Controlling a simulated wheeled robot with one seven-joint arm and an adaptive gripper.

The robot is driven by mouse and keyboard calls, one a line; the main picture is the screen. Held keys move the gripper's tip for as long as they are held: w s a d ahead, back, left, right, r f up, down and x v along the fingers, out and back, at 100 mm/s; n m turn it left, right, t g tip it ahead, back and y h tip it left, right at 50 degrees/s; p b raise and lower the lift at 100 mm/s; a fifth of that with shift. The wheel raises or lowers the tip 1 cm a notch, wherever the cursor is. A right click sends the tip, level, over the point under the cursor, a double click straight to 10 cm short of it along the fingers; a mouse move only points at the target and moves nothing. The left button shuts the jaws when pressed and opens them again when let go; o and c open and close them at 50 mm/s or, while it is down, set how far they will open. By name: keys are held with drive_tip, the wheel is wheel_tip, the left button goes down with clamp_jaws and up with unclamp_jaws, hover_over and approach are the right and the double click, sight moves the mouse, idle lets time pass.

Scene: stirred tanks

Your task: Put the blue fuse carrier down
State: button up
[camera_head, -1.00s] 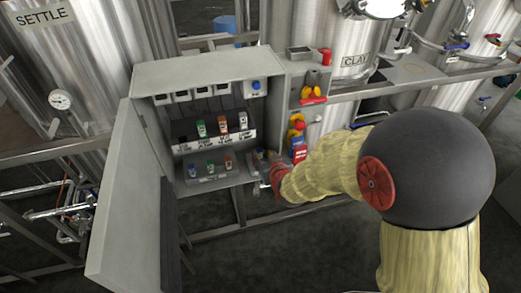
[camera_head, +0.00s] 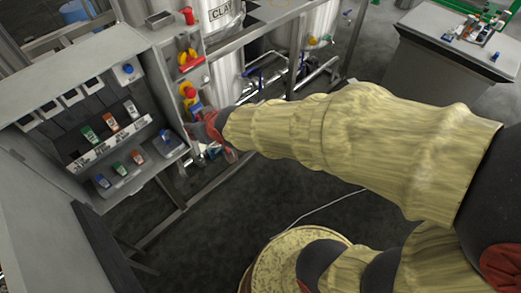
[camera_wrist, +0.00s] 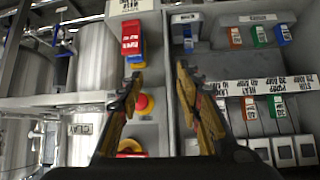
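One blue fuse carrier (camera_head: 165,135) sits on a grey pad at the right end of the cabinet's lower shelf. It also shows in the wrist view (camera_wrist: 188,38), ahead of the fingers and slightly right. Another blue-topped carrier (camera_head: 102,182) stands at the left of the lower row and shows in the wrist view (camera_wrist: 283,34). My gripper (camera_head: 208,127) is just right of the cabinet, apart from the carriers. In the wrist view my gripper (camera_wrist: 160,100) has its two fingers spread with nothing held between them.
Green (camera_head: 120,169) and orange (camera_head: 138,157) carriers share the lower shelf; several stand in the upper row. The grey side panel with red-and-yellow switches (camera_head: 188,60) and a red-and-blue item (camera_wrist: 131,42) is close to my fingers. A bench (camera_head: 445,65) stands far right.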

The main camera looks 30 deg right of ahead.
drive_tip(key=s+d+r+m+g, duration=0.1)
drive_tip(key=s+d+r+g, duration=0.1)
drive_tip(key=s, duration=0.8)
drive_tip(key=s+d+r+g+h, duration=0.1)
drive_tip(key=s+d+r, duration=0.4)
drive_tip(key=s, duration=0.6)
drive_tip(key=shift+s+d+r+m+g+h, duration=0.2)
drive_tip(key=shift+d+m+g+h, duration=0.15)
drive_tip(key=shift+d, duration=0.35)
